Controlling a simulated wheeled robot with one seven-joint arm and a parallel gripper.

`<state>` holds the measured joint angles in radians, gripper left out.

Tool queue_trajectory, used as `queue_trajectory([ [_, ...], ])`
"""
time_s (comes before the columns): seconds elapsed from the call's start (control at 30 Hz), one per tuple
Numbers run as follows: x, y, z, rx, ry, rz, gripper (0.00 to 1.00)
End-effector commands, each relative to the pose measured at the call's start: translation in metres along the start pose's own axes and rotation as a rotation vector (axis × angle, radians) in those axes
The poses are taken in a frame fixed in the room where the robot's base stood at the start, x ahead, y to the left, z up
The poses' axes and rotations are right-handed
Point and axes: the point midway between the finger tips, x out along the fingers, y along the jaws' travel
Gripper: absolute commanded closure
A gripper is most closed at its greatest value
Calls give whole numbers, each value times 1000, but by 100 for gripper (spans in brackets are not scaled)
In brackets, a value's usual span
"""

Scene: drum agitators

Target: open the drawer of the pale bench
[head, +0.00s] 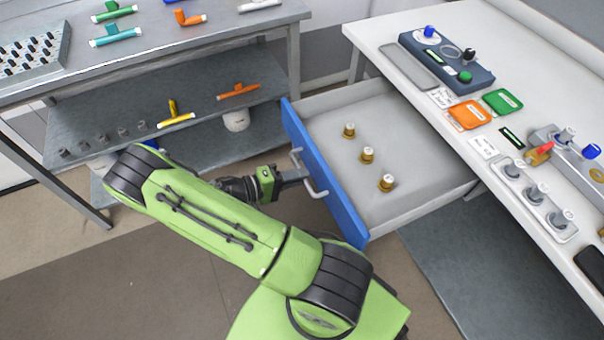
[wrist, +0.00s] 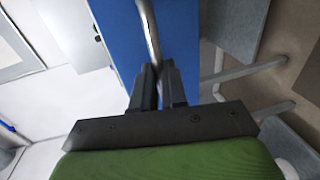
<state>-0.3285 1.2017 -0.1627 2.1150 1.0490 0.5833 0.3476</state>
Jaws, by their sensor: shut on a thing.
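The pale bench (head: 390,28) stands at the right in the head view. Its drawer (head: 330,125) is pulled well out and has a blue front (head: 330,190) with a metal bar handle (head: 312,184). Several brass-coloured fittings with pale tops (head: 367,155) stand upright inside the drawer. My gripper (head: 300,177) is at the outer side of the blue front, shut on the handle. In the wrist view the two dark fingers (wrist: 160,82) close around the handle bar (wrist: 149,30) in front of the blue panel (wrist: 118,35).
A grey bench (head: 200,45) with a lower shelf (head: 215,110) stands at the left, holding coloured T-shaped parts and a rack (head: 35,55). The drawer's left front corner is close to that shelf. A control box (head: 445,60) and several small parts lie on the pale bench top.

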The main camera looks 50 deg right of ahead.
Motion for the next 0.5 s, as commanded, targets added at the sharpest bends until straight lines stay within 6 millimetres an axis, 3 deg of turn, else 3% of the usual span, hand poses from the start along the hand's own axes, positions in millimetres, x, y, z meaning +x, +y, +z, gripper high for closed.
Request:
queue_trajectory([
  [0.23,0,0,0,0,1,-2,100],
  [0.27,0,0,0,0,1,-2,83],
  [0.4,0,0,0,0,1,-1,62],
  [0.5,0,0,0,0,1,-1,62],
])
